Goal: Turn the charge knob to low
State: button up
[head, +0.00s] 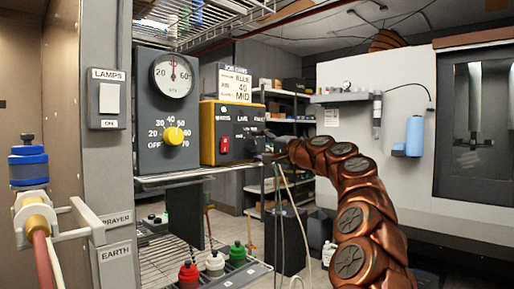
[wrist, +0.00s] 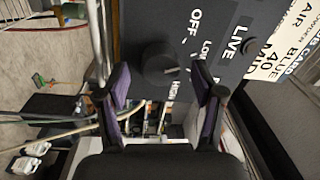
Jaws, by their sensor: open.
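The charge knob (wrist: 158,62) is round and black on a dark panel in the wrist view, with OFF, LOW and HIGH labels around it. Its white mark points right and slightly down in that view, between LOW and HIGH; a label there may be hidden by a finger. My gripper (wrist: 161,97) is open, its two purple-padded fingers apart and below the knob in the picture, with nothing between them. In the head view my gripper (head: 266,150) is at the right end of the yellow-framed control box (head: 208,135) and covers the knob.
Left of the control box stands a grey box with a yellow knob (head: 173,136) and a round gauge (head: 173,76). A card (head: 235,84) reading MID stands above the control box. A wire shelf (head: 175,179) runs below. Thin cables (head: 282,200) hang below my gripper.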

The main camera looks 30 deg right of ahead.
jog(key=v, duration=1)
jog(key=shift+s, duration=0.35)
dwell(0.5)
jog(key=s+a+f+n+g+y+p, duration=0.1)
jog(key=a+f+n+g+y+p, duration=0.2)
jog(key=a, duration=1)
jog(key=a+f+n+g+y+p, duration=0.1)
jog(key=a+f+n+g, duration=0.3)
jog(key=a, duration=0.9)
jog(key=s+a+f+n+g+p, duration=0.1)
jog(key=s+a+f+n+g, duration=0.2)
jog(key=a+f, duration=0.35)
jog(key=s+a+f+n+g+h+p, duration=0.25)
jog(key=s+a+f+g+h, duration=0.2)
jog(key=s+f, duration=0.75)
jog(key=s+d+f+g+h+p, duration=0.1)
jog(key=s+d+f, duration=0.1)
jog(key=s, duration=0.4)
jog(key=s+d+f+g+h+p, duration=0.1)
jog(key=s+d+f+g, duration=0.1)
jog(key=s+f, duration=0.3)
jog(key=s+d+f+g+h+p, duration=0.1)
jog(key=s+d+f+g, duration=0.1)
jog(key=s, duration=0.7)
jog(key=shift+f+n+h, duration=0.35)
jog(key=shift+f, duration=0.3)
jog(key=shift+s+g, duration=0.15)
jog(key=shift+g, duration=0.1)
jog(key=shift+c, duration=0.4)
